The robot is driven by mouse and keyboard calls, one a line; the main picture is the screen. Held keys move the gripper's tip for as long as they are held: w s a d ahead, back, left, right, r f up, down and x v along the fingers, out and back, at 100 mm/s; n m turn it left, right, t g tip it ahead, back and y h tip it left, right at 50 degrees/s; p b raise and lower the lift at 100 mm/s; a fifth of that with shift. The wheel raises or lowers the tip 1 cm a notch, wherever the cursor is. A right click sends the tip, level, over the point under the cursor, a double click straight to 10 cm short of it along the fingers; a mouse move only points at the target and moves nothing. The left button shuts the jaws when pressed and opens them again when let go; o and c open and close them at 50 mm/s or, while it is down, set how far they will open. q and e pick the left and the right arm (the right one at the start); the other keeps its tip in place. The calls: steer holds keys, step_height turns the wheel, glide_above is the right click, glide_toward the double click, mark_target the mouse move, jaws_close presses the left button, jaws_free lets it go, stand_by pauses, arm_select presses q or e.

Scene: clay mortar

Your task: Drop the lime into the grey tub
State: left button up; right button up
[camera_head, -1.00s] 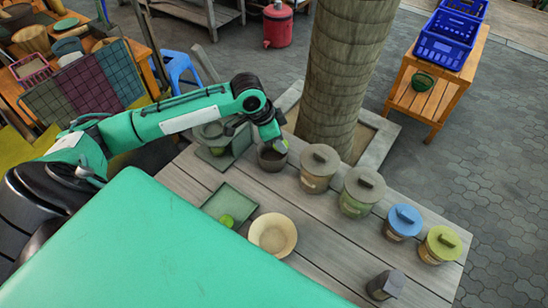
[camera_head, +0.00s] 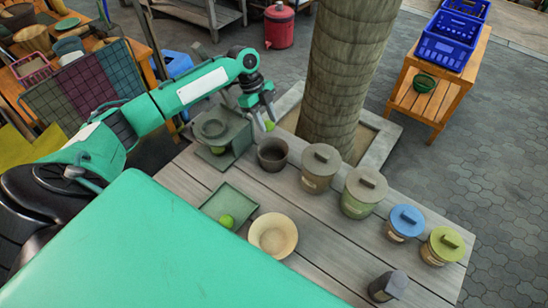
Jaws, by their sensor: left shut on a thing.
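My left gripper (camera_head: 262,106) is shut on a small green lime (camera_head: 270,126), which shows below the fingertips. The gripper and lime are in the air, just behind the dark grey open tub (camera_head: 272,155) as seen in the head view. The tub stands upright on the wooden table, and the lime is apart from it. The tub's inside looks dark and its bottom is hard to see. A second lime (camera_head: 226,221) lies on the green tray (camera_head: 243,205). My right gripper is not in view.
A grey stand (camera_head: 236,140) with a round bowl and a green thing is left of the tub. Lidded tubs in beige (camera_head: 316,185), green (camera_head: 355,207), blue (camera_head: 402,230) and yellow-green (camera_head: 438,249) line the right. A cream bowl (camera_head: 273,234) sits in front; a tree trunk (camera_head: 338,70) rises behind.

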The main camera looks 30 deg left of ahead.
arm_select(q)
step_height(320, 180, down, 4)
steer(key=b, duration=0.3)
steer(key=shift+f+b, duration=0.75)
steer(key=shift+b, duration=0.2)
steer(key=o, duration=1.1)
